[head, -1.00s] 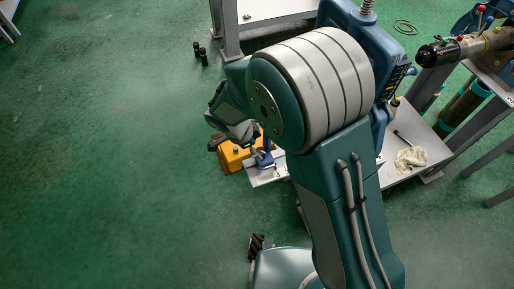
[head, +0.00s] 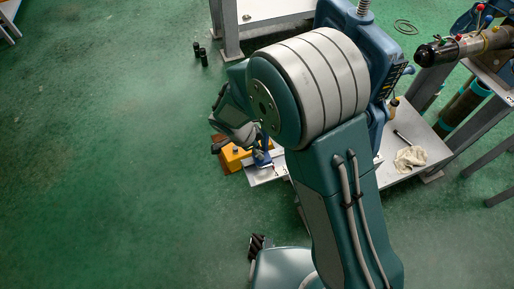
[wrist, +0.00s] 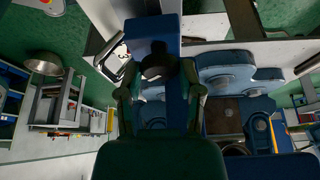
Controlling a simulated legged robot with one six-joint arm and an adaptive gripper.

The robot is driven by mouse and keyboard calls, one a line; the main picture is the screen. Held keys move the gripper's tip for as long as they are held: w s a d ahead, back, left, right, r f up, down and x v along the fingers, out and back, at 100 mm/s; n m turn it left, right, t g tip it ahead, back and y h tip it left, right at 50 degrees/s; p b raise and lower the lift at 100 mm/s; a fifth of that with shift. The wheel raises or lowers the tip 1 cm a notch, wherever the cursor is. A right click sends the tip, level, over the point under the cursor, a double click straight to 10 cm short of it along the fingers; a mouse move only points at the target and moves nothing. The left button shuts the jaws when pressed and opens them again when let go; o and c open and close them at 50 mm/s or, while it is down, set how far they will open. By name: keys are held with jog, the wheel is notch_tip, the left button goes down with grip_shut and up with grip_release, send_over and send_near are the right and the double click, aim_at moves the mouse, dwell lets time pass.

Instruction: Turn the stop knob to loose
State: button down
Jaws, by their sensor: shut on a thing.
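In the wrist view my gripper (wrist: 161,95) has its two green fingers on either side of a dark round knob (wrist: 155,67), which I take as the stop knob. The knob sits on a blue vise body (wrist: 151,27), and the fingers are shut on it. Its markings and exact angle are too dark to read. In the head view my gripper (head: 250,136) shows only partly, above a small blue part (head: 262,158); my arm hides most of the vise and the knob.
A yellow-orange block (head: 232,159) lies beside the grey bench (head: 266,175). A white cloth (head: 410,158) lies on the bench at right. A pipe (head: 465,48) is on a stand at upper right. The green floor at left is clear.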

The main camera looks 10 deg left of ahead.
jog(key=n+t+y, duration=0.1)
jog(key=n, duration=0.4)
jog(key=shift+s, duration=0.1)
jog(key=n+t+y, duration=0.1)
jog(key=n+y, duration=0.1)
jog(key=n, duration=0.2)
jog(key=shift+d+n, duration=0.1)
jog(key=shift+n, duration=0.3)
dwell(0.4)
jog(key=shift+c, duration=1.3)
grip_release()
